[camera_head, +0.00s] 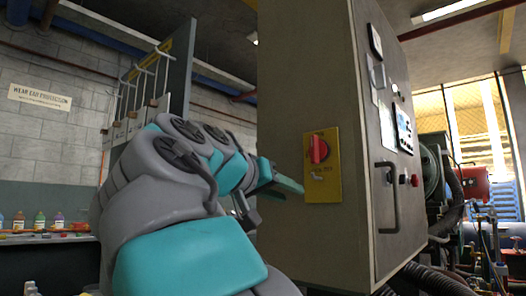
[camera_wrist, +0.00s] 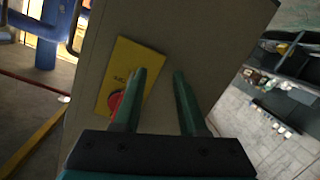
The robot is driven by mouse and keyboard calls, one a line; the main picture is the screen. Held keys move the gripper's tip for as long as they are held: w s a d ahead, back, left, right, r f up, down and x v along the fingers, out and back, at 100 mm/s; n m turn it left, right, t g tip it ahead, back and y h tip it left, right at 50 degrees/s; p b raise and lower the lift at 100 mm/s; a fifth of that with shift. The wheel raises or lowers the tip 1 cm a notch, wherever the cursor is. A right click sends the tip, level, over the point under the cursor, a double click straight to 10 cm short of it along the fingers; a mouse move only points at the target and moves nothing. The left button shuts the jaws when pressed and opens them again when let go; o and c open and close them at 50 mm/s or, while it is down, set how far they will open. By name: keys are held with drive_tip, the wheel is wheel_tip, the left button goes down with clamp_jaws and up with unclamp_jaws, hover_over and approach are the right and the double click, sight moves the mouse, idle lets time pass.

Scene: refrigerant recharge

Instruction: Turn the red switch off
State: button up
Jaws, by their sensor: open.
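The red switch (camera_head: 317,149) is a round rotary knob on a yellow plate (camera_head: 334,185) on the side of a grey cabinet (camera_head: 300,80). In the head view its handle stands roughly upright. My gripper (camera_head: 286,186) is to the left of the plate and a little lower than the knob, apart from it as far as I can tell. In the wrist view my gripper (camera_wrist: 159,73) is open and empty, its two green fingers pointing at the cabinet. The red switch (camera_wrist: 114,104) shows left of the left finger, which partly covers it and the yellow plate (camera_wrist: 130,57).
The cabinet's other face carries a door handle (camera_head: 388,198), a small red button (camera_head: 415,180) and gauges. Dark hoses and machinery stand to its right. A shelf with several coloured bottles (camera_head: 40,221) is at the far left. The cabinet face around the plate is bare.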

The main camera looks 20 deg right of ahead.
sight(312, 149)
drive_tip(key=s+a+r+m+h, duration=0.25)
drive_tip(key=s+r+m, duration=0.25)
drive_tip(key=r, duration=0.4)
drive_tip(key=shift+t+y, duration=0.25)
drive_tip(key=shift+t, duration=0.05)
drive_tip(key=shift+p+x, duration=0.55)
drive_tip(key=shift+x, duration=3.95)
drive_tip(key=shift+s+r, duration=0.1)
clamp_jaws()
